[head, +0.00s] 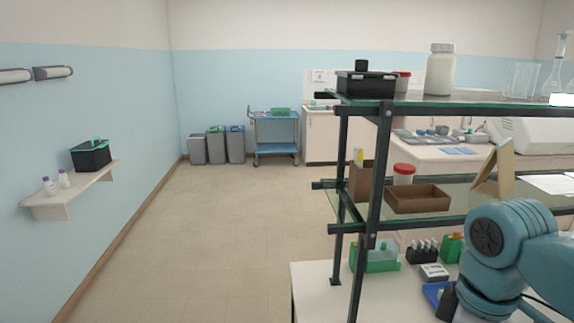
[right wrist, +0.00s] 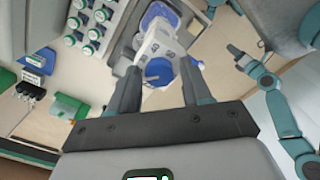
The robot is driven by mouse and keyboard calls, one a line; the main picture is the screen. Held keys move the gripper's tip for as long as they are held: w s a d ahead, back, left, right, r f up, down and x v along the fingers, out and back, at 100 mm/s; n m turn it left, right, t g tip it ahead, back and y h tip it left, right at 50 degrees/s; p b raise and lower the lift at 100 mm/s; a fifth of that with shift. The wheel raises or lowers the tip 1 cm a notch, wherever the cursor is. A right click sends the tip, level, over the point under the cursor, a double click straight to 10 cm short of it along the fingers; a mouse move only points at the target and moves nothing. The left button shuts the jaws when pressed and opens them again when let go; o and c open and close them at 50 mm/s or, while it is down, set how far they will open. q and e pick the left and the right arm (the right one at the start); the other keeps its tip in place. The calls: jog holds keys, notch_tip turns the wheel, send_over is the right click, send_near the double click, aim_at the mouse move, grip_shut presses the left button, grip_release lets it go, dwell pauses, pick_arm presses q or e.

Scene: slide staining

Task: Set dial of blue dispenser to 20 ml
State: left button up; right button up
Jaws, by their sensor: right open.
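In the right wrist view a white and blue device (right wrist: 161,45), which looks like the blue dispenser, lies ahead of my right gripper (right wrist: 160,72). It has a blue rounded part at the far end and a blue round part, possibly the dial, nearer to me. My right gripper is open, with its fingers on either side of the near part; contact cannot be told. Scale marks are too small to read. My left gripper (right wrist: 247,54) shows off to the right, apart from the device; its jaws are unclear. In the head view I cannot make out the dispenser.
Several green-and-white capped bottles (right wrist: 90,32) stand left of the device in the wrist view, with a green holder (right wrist: 68,107) lower down. In the head view a glass-shelved rack (head: 372,215) stands over the white bench (head: 316,285). Open floor (head: 220,230) lies to its left.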

jog(key=shift+r, duration=0.1)
jog(key=shift+w+r, duration=0.1)
jog(key=shift+r, duration=2.8)
